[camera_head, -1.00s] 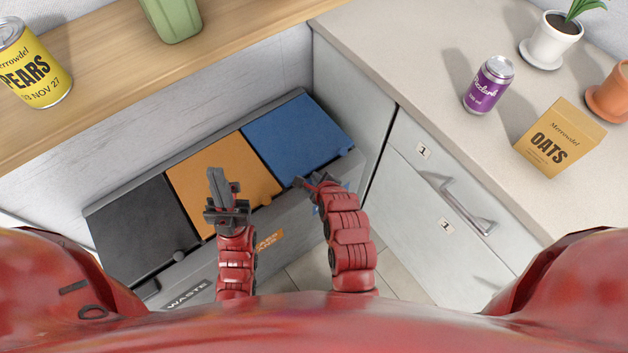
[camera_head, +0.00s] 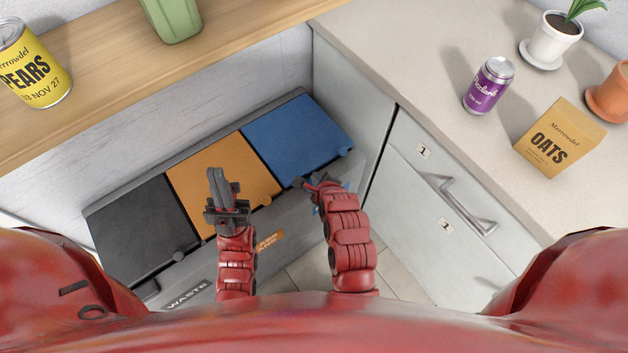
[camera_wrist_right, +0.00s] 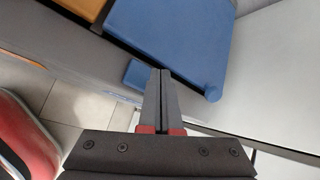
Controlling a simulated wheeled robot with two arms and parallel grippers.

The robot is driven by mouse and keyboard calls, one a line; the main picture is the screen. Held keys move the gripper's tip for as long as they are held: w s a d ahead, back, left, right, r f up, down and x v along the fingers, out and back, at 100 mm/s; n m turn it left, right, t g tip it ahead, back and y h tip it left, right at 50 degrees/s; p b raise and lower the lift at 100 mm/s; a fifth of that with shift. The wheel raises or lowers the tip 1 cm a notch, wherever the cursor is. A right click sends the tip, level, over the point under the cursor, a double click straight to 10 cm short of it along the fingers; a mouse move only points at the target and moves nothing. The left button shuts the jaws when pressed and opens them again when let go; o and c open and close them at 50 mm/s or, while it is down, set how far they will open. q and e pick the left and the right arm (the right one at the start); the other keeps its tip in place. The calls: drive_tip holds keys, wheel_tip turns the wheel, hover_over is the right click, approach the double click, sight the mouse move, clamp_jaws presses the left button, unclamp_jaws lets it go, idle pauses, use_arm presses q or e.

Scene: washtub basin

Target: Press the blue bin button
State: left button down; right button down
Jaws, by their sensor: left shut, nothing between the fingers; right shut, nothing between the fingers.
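The blue bin lid (camera_head: 298,135) is closed, at the right end of the bin row; it also fills the top of the right wrist view (camera_wrist_right: 175,40). A round blue knob (camera_head: 346,153) sits at its front right corner, seen also in the wrist view (camera_wrist_right: 213,95). I cannot tell which is the button. My right gripper (camera_head: 302,183) is shut and empty, its tips (camera_wrist_right: 160,72) beside the square block; contact is unclear.
The orange lid (camera_head: 215,165) and black lid (camera_head: 140,235) are closed to the left. A grey cabinet (camera_head: 440,225) stands close on the right. A wooden shelf (camera_head: 120,75) runs behind.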

drive_tip(key=shift+f, duration=0.15)
idle(0.4)
drive_tip(key=shift+f, duration=0.25)
drive_tip(key=shift+f+b, duration=0.35)
drive_tip(key=shift+f, duration=0.2)
idle(0.7)
drive_tip(key=shift+r, duration=0.1)
drive_tip(key=shift+r+p, duration=0.8)
drive_tip(key=shift+r, duration=0.1)
wheel_tip(320, 180, up, 5)
drive_tip(key=p, duration=0.4)
drive_tip(key=shift+r, duration=0.1)
idle(0.7)
